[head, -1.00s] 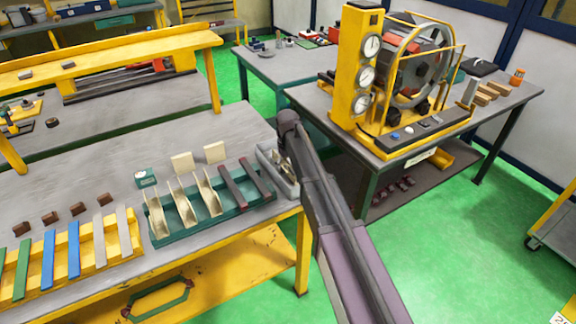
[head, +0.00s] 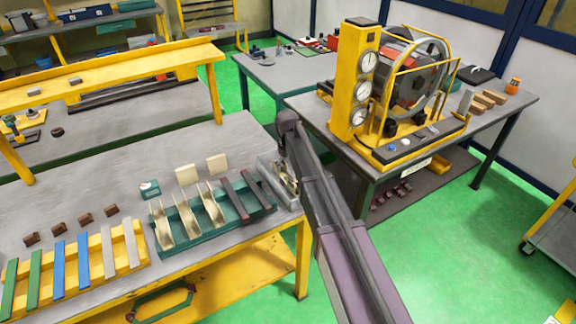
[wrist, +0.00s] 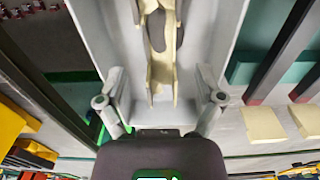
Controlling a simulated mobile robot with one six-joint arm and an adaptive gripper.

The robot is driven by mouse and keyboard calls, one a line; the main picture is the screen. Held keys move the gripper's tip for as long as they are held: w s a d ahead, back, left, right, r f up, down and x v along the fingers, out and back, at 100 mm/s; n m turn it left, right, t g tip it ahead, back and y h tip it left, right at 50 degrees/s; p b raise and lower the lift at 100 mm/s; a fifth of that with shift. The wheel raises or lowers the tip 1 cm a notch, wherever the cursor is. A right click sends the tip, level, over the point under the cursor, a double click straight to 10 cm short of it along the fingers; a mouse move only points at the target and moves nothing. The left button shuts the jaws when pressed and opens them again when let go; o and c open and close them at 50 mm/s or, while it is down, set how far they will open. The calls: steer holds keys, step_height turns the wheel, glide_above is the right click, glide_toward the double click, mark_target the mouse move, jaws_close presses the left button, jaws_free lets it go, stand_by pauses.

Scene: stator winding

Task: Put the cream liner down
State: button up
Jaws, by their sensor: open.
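In the wrist view a cream liner (wrist: 162,72) lies lengthwise in a grey trough-like tray (wrist: 215,35), with a dark oval patch showing along its middle. My gripper (wrist: 161,80) is open, one finger on each side of the liner, with a gap to it on both sides. In the head view the liner (head: 285,178) shows in the grey tray (head: 270,168) at the right end of the bench, partly behind my arm. My gripper cannot be made out there. Several similar cream pieces (head: 187,218) stand in the teal rack (head: 222,222) to the left.
Two dark bars (head: 236,196) lie across the rack's right part. Two cream blocks (head: 187,176) and a small teal box (head: 150,189) sit behind it. A yellow rack (head: 132,262) of coloured strips is farther left. The yellow-framed machine (head: 400,95) stands on the right-hand table.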

step_height(320, 180, up, 7)
steer(key=p, duration=0.6)
steer(key=shift+f, duration=0.2)
stand_by(0.5)
steer(key=s+d+m, duration=0.6)
steer(key=s+d, duration=1.7)
steer(key=s, duration=0.3)
steer(key=shift+d+m, duration=0.15)
steer(key=shift+m, duration=0.25)
steer(key=c, duration=0.4)
